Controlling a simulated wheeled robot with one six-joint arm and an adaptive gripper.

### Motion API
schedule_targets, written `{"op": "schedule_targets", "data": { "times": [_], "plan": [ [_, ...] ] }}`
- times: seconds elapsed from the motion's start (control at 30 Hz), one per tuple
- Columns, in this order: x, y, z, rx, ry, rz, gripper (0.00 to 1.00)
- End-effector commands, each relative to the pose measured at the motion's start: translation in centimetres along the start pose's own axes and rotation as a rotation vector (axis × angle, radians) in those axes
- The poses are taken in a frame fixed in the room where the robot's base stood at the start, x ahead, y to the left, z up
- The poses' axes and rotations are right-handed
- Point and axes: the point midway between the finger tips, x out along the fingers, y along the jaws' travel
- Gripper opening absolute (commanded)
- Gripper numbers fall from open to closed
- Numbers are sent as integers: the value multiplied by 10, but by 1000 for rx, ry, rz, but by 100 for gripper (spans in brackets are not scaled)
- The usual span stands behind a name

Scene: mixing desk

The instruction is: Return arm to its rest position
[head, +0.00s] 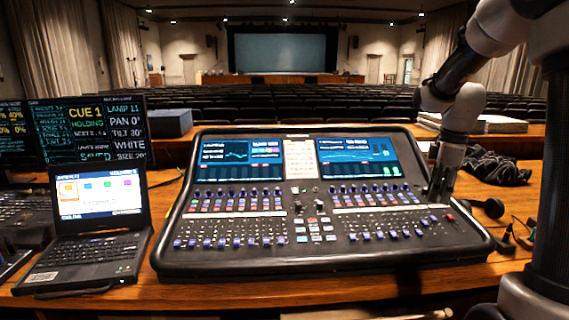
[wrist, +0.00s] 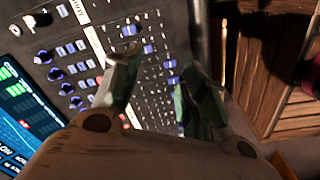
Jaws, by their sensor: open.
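My gripper (head: 437,196) is over the right part of the mixing desk (head: 245,262) in the head view, pointing down, close above the faders near the right edge. In the wrist view my gripper (wrist: 155,100) shows its two fingers apart with nothing between them. Rows of blue-capped faders and knobs on the mixing desk (wrist: 85,50) lie beneath the fingers. I cannot tell from these views whether a fingertip touches the panel. My arm comes in from the upper right of the head view.
An open laptop (head: 95,245) and cue monitors (head: 90,130) stand left of the desk. Right of it are a headset (head: 488,207), a dark cloth bundle (head: 490,165) and papers (head: 500,124). Wooden table (head: 400,285) shows in front. Rows of seats fill the hall behind.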

Motion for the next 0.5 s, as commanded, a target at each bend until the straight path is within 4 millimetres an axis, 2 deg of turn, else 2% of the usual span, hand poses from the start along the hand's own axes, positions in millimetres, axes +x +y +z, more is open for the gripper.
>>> {"op": "schedule_targets", "data": {
  "times": [0.07,0.13,0.3,0.4,0.5],
  "plan": [
    [2,-24,8,219,-13,-24,43],
    [-5,-48,14,418,-19,-25,43],
    [-34,-125,28,877,3,13,43],
    [-47,-167,37,1056,45,46,43],
    [-56,-203,45,1138,103,80,43]
  ]
}}
